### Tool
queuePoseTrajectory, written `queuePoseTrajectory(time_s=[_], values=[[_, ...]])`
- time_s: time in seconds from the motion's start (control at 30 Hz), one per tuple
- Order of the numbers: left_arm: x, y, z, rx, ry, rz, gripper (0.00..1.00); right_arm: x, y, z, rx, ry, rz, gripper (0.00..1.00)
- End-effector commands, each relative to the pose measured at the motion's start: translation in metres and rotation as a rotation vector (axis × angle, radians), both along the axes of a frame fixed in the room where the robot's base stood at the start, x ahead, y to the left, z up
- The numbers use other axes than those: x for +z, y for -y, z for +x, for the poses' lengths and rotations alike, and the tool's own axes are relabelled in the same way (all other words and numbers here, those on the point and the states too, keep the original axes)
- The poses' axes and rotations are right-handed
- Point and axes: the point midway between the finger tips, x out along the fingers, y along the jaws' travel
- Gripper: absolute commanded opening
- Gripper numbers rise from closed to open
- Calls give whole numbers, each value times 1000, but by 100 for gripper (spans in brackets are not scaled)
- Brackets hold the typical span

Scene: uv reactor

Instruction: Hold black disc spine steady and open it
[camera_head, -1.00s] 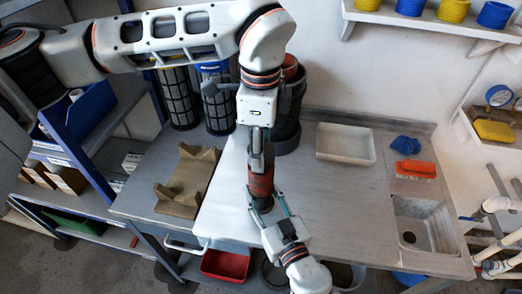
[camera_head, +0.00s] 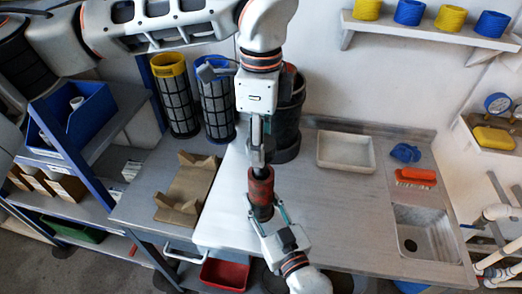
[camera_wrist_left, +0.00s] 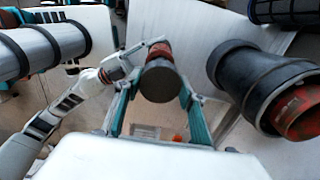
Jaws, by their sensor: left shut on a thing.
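The black disc spine (camera_head: 260,188) is a short cylinder with a red middle and dark ends, held over the bench. My left gripper (camera_head: 261,160) comes down from above and is shut on its upper end. In the left wrist view the dark round end of the black disc spine (camera_wrist_left: 160,84) sits between the teal fingers of my left gripper (camera_wrist_left: 158,100), with red behind it. My right gripper (camera_head: 270,218) reaches up from below, its fingers on either side of the dark lower end, seemingly closed on it. The fingers hide part of both ends.
A black housing (camera_head: 289,115) stands close behind my left gripper; it also shows in the left wrist view (camera_wrist_left: 236,82). A tan cradle (camera_head: 186,192) lies left, a white tray (camera_head: 345,164) right, before a sink (camera_head: 424,232).

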Motion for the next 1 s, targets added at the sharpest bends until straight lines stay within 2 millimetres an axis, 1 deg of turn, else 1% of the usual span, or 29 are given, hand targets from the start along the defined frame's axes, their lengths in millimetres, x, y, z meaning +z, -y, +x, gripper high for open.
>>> queuePoseTrajectory(time_s=[0.07, 0.23, 0.27, 0.3, 0.33, 0.63, 0.77, 0.87, 0.97, 1.0], values=[[5, 0, 0, 0, 1, 0, 14, 0, 0, 0, 0, 0, 0, 0], [5, 0, 0, -1, 0, 0, 14, 0, 0, 0, 0, 0, 0, 0], [5, 0, 0, -1, 0, 0, 14, 0, 0, 0, 0, 0, 0, 40], [5, 0, 0, -1, 0, 0, 14, 0, 0, 0, 0, 0, 0, 50], [5, 0, 0, -1, 0, 0, 14, 0, 0, 0, 0, 0, 0, 57], [4, 0, 0, -1, 0, 0, 14, 0, 0, 0, 0, 0, 0, 57], [4, 0, 0, -1, 0, 0, 14, -1, 2, -5, 0, -1, -1, 57], [4, 0, 0, -1, 0, 0, 14, -1, 7, -15, -1, -2, -1, 57], [4, 0, 0, -1, 0, 0, 14, -2, 14, -32, 1, -2, -4, 57], [4, 0, 0, 0, 0, 0, 14, -2, 17, -40, 2, -3, -6, 57]])
